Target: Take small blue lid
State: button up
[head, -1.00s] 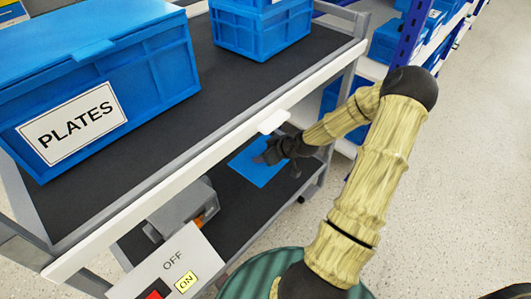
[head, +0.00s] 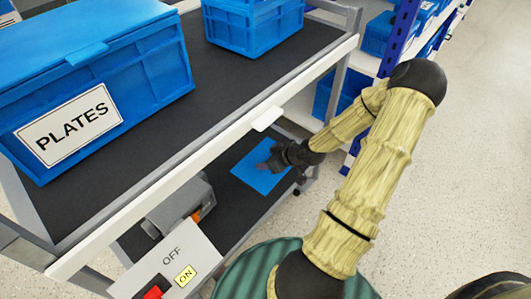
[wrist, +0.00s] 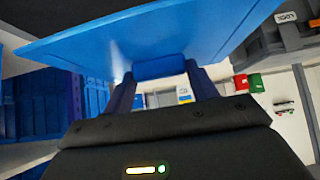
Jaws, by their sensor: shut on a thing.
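The small blue lid (head: 262,170) is a flat blue panel at the lower shelf of the cart in the head view. My gripper (head: 272,163) is at its right side and partly covers it. In the wrist view the lid (wrist: 150,38) spans the top of the picture, tilted. The two fingers of my gripper (wrist: 160,78) are shut on a blue tab on the lid's edge. In the head view I cannot tell how far the lid is above the shelf.
A large blue box marked PLATES (head: 120,110) and a smaller blue crate (head: 255,28) stand on the cart's upper shelf (head: 215,90). A grey device (head: 180,205) sits on the lower shelf, left of the lid. A switch panel (head: 170,262) is in front. Blue-posted shelving (head: 398,45) stands behind my arm.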

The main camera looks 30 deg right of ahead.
jog(key=shift+s+p, duration=0.5)
jog(key=shift+s, duration=2.6)
jog(key=s, duration=0.1)
jog(key=p, duration=0.6)
send_near(270, 173)
jog(key=s+a+f, duration=0.1)
jog(key=s+f, duration=0.2)
jog(key=s, duration=0.1)
jog(key=shift+s+a+f+p, duration=0.1)
jog(key=shift+s+f+p, duration=0.15)
jog(key=shift+s, duration=0.35)
jog(key=shift+s+a+f+p, duration=0.1)
jog(key=shift+s+p, duration=0.15)
jog(key=shift+s, duration=0.35)
